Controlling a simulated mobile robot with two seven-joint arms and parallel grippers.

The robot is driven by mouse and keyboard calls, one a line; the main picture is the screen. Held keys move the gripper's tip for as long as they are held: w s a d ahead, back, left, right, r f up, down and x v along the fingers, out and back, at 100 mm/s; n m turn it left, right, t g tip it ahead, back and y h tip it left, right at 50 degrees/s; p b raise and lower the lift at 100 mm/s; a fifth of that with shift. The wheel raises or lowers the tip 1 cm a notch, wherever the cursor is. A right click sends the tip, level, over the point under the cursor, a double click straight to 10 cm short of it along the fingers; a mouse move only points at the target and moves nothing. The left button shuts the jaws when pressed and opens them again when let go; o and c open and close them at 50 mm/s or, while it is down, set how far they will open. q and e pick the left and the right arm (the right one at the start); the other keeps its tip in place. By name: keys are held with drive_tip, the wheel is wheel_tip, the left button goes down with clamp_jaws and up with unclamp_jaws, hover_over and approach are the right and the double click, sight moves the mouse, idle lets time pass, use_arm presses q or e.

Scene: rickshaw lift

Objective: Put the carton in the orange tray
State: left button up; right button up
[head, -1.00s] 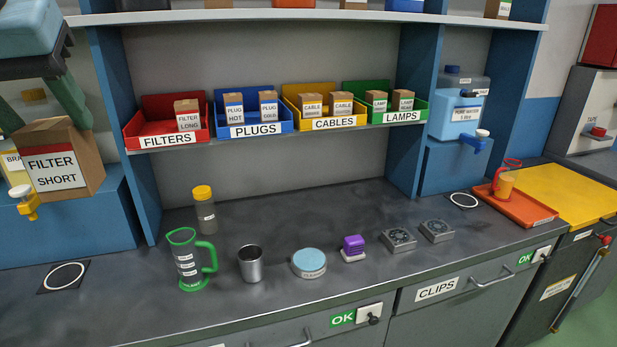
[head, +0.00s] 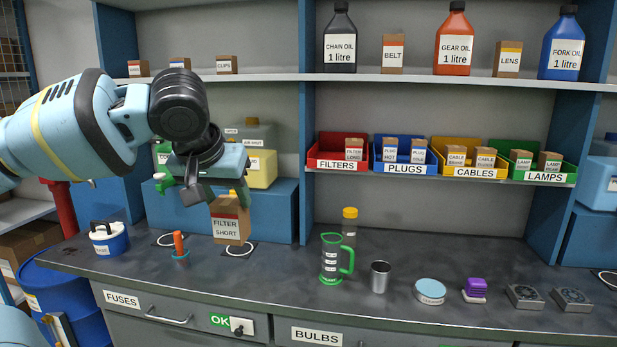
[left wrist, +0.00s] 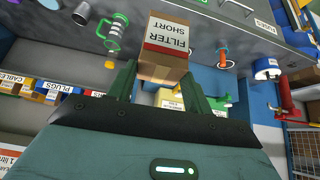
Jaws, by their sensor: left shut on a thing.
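The carton is a brown box labelled FILTER SHORT (head: 228,224). It hangs upright below my left gripper (head: 220,197), over the left part of the bench near a white ring mark. I cannot tell whether its base touches the bench. In the left wrist view the carton (left wrist: 167,42) sits between the two dark green fingers of the left gripper (left wrist: 162,80), which is shut on it. The orange tray is outside both current views. My right gripper is not in view.
A green-handled jug (head: 331,260), a metal cup (head: 380,276) and a blue round tin (head: 430,291) stand right of the carton. A small holder with an orange item (head: 180,250) is at its left. A shelf with red FILTERS bin (head: 337,150) and other bins runs behind.

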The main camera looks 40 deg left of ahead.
sight(235, 241)
use_arm(q)
drive_tip(key=w+f+m+h, duration=0.1)
drive_tip(key=w+f, duration=0.1)
drive_tip(key=f, duration=1.1)
drive_tip(key=w+f+m, duration=0.1)
drive_tip(key=w+f, duration=0.2)
drive_tip(key=f, duration=1)
drive_tip(key=d+f+m, duration=0.1)
drive_tip(key=d+f, duration=0.3)
drive_tip(key=d, duration=0.4)
drive_tip(key=d+f+m+h, duration=0.1)
drive_tip(key=d+f, duration=0.3)
drive_tip(key=d, duration=0.4)
drive_tip(key=d+f+m+t+h, duration=0.1)
drive_tip(key=d+f, duration=0.3)
drive_tip(key=d, duration=0.4)
drive_tip(key=shift+d+m+p, duration=0.3)
drive_tip(key=shift+d+m, duration=0.05)
drive_tip(key=shift+m, duration=0.35)
